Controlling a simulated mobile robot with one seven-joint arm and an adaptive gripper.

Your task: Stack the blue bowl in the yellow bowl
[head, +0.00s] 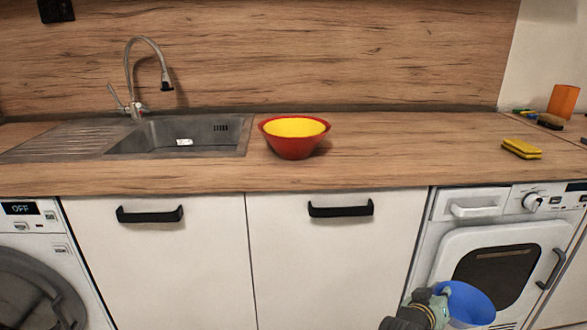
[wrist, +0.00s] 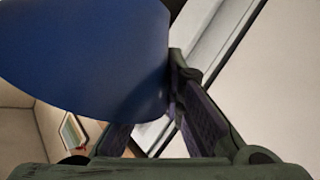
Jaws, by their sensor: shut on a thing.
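The blue bowl (head: 468,301) is held by my gripper (head: 440,294) low at the lower right, in front of the white appliance and below the counter top. In the wrist view the blue bowl (wrist: 95,55) fills the upper left, its wall between the fingers of my gripper (wrist: 150,100). The yellow bowl (head: 296,127) sits inside a red bowl (head: 293,146) on the counter, right of the sink; only its yellow inside shows. My gripper is well apart from these two bowls, to their lower right.
A steel sink (head: 185,137) with a tall faucet (head: 140,75) is at the left. Yellow sponges (head: 521,148), an orange block (head: 562,101) and a brush (head: 550,121) lie at the right. The counter between the bowls and sponges is clear. Its front edge and black handles (head: 341,208) face me.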

